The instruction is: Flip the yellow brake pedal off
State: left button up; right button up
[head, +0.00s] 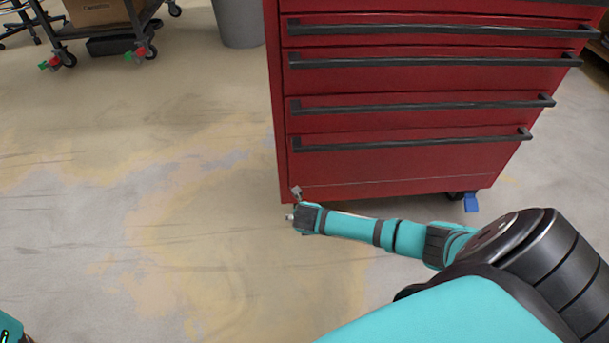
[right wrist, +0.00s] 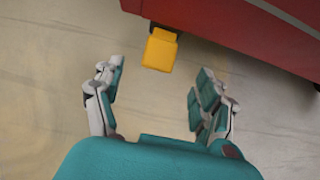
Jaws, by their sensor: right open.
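The yellow brake pedal (right wrist: 160,50) sticks out from under the red tool cabinet's lower edge in the right wrist view. In the head view the pedal is hidden behind my right gripper and arm. My right gripper (right wrist: 158,92) is open and empty, with its fingers apart on either side below the pedal and not touching it. In the head view, my right gripper (head: 294,205) is at the cabinet's lower left front corner. The red tool cabinet (head: 390,165) has several drawers with dark handles. My left gripper is not in view.
A blue pedal (head: 471,202) sits by a caster at the cabinet's lower right. A cart (head: 105,30) with red and green caster pedals stands at the back left, near a grey bin (head: 239,22). The floor left of the cabinet is clear.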

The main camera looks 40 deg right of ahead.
jog(key=shift+v, duration=1.2)
jog(key=shift+w, duration=0.1)
